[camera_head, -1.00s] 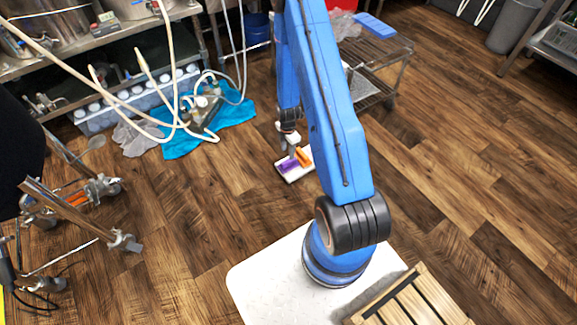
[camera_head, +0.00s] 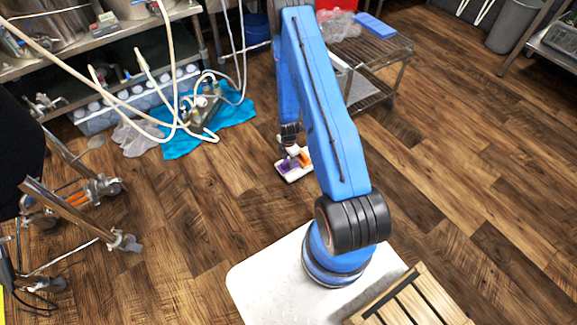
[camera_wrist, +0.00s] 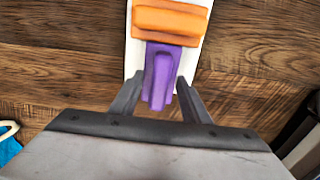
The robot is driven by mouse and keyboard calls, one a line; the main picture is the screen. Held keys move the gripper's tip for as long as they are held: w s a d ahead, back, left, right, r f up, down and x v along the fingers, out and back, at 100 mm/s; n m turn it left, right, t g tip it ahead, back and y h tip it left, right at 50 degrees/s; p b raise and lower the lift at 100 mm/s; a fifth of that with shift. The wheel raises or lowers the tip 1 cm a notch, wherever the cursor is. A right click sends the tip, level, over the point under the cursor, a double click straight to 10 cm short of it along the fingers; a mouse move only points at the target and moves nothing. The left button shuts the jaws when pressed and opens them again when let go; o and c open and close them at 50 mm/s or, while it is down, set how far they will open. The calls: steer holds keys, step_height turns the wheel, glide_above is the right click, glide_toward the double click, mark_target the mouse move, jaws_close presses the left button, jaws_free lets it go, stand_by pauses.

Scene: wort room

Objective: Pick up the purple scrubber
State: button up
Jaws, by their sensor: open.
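The purple scrubber (camera_wrist: 158,78) lies on a white tray on the wooden floor. In the wrist view my gripper (camera_wrist: 157,95) is open, with one finger on each side of the scrubber's near part. I cannot tell whether the fingers touch it. An orange block (camera_wrist: 170,22) sits beside the scrubber on the white tray (camera_wrist: 204,3). In the head view the scrubber (camera_head: 285,168) is small and partly covered by my gripper (camera_head: 291,154), which is low over the tray.
A metal shelf cart (camera_head: 375,50) stands behind to the right. A blue cloth (camera_head: 235,112) with hoses and fittings lies on the floor at the left. A wooden slatted crate (camera_head: 412,302) is at the front right. The floor at the right is clear.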

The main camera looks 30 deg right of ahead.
mark_target(288, 160)
jaws_close()
step_height(288, 160, up, 10)
stand_by(0.8)
steer(key=c, duration=1)
jaws_free()
